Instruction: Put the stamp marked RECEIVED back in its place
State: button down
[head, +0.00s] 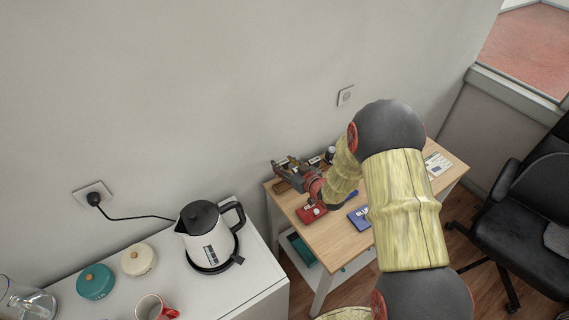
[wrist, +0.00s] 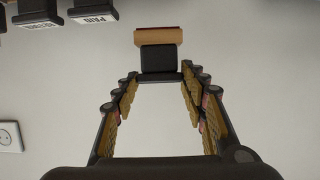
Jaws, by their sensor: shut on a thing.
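In the wrist view, my gripper (wrist: 158,84) is shut on a stamp (wrist: 160,58), a dark block with a tan band and a thin red edge. I cannot read a RECEIVED marking on it. Two other dark stamps with white labels show at the top left, a left one (wrist: 39,18) and a right one (wrist: 93,12); the right label seems to read PAID. In the head view, my gripper (head: 291,172) is at the left back of the wooden desk (head: 335,243), near a wooden piece (head: 285,186). The stamp's place is not clear there.
A red pad (head: 310,213) and a blue pad (head: 357,218) lie on the desk. Small dark items (head: 315,161) stand at its back by the wall. A kettle (head: 207,237) is on the white cabinet at left; a black chair (head: 520,195) is at right.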

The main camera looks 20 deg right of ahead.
jog(key=shift+f+b, duration=0.55)
jog(key=shift+f, duration=0.5)
jog(key=shift+f, duration=0.15)
jog(key=shift+f+b, duration=0.35)
jog(key=shift+b, duration=0.2)
jog(key=shift+f+b, duration=1.9)
jog(key=shift+f, duration=0.55)
jog(key=c, duration=1.2)
grip_release()
jog(key=shift+c, duration=0.2)
jog(key=shift+s, duration=0.1)
